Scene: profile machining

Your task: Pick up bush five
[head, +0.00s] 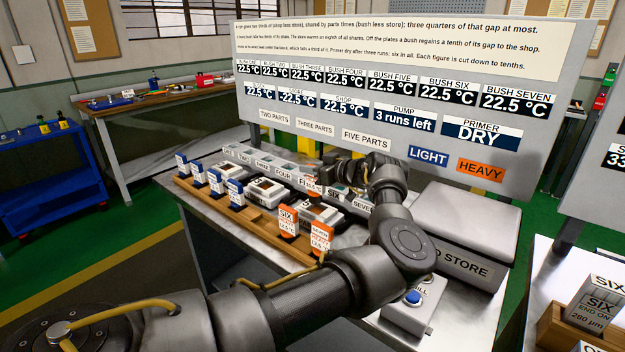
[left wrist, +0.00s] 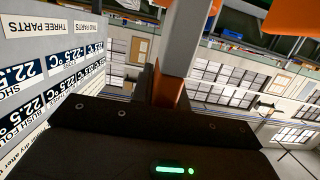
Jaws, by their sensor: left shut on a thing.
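My left gripper (head: 343,172) reaches over the bench, behind the wooden tray. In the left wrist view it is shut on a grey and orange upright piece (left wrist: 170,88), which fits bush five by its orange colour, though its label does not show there. In the head view a small orange part (head: 313,186) shows just left of and below the gripper, beside a partly hidden label starting "FI". Orange bush six (head: 288,222) and bush seven (head: 321,239) stand at the tray's near right end. Several blue-marked bushes (head: 215,181) stand at its left. My right gripper is out of view.
A grey store box (head: 465,228) and a blue-button box (head: 413,298) stand right. A large sign board (head: 400,55) rises behind the bench.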

